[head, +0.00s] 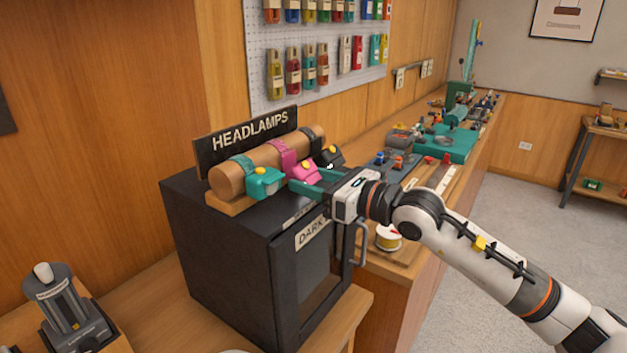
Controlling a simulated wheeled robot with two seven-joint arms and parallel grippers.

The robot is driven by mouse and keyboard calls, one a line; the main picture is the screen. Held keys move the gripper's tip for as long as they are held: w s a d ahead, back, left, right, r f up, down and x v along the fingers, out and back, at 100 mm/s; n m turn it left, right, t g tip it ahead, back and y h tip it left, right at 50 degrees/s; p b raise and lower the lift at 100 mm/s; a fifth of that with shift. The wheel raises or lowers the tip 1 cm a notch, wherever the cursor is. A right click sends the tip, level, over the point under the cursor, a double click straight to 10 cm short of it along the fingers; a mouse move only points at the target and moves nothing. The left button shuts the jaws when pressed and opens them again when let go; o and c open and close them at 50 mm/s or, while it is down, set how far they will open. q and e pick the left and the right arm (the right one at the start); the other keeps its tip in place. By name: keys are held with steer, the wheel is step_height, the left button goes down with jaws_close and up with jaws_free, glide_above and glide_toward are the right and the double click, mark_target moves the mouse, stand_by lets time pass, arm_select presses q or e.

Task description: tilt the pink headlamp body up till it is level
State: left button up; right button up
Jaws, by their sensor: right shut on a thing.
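The pink headlamp body (304,172) hangs from its pink strap on a horizontal wooden log (227,179), between a teal headlamp (264,181) on the left and a black headlamp (329,157) on the right. It looks tilted; its exact angle is hard to tell. My right gripper (306,181) reaches in from the right, with its teal fingers at the pink body. It is shut on the pink body, and the fingers partly cover its lower front. My left gripper is not in view.
The log sits on a black cabinet (222,237) below a HEADLAMPS sign (250,136). A door handle (360,243) projects from the cabinet near my arm. A wooden counter with tools runs behind, with a spool (388,238) near the cabinet. A grey device (66,310) stands front left.

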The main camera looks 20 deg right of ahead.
mark_target(305, 162)
steer(key=shift+r+g+h+p, duration=0.3)
steer(key=shift+r+p, duration=0.15)
steer(key=shift+p, duration=0.05)
steer(key=r+g+h+p, duration=0.1)
steer(key=g+p, duration=0.1)
steer(key=p, duration=0.1)
steer(key=r+g+h+p, duration=0.1)
steer(key=g+h+p, duration=0.1)
steer(key=p, duration=0.1)
steer(key=shift+w+a+r, duration=0.1)
steer(key=shift+w+r, duration=0.1)
steer(key=shift+r, duration=0.15)
steer(key=shift+w+a+r+g+h+p, duration=0.1)
steer(key=shift+r+g+h+p, duration=0.05)
steer(key=shift+g+h+p, duration=0.4)
steer(key=shift+w+a+r+g+h+p, duration=0.1)
steer(key=shift+g+h+p, duration=0.25)
steer(key=shift+g+p, duration=0.4)
steer(key=o, duration=0.7)
steer(key=shift+c, duration=0.2)
steer(key=shift+f, duration=0.1)
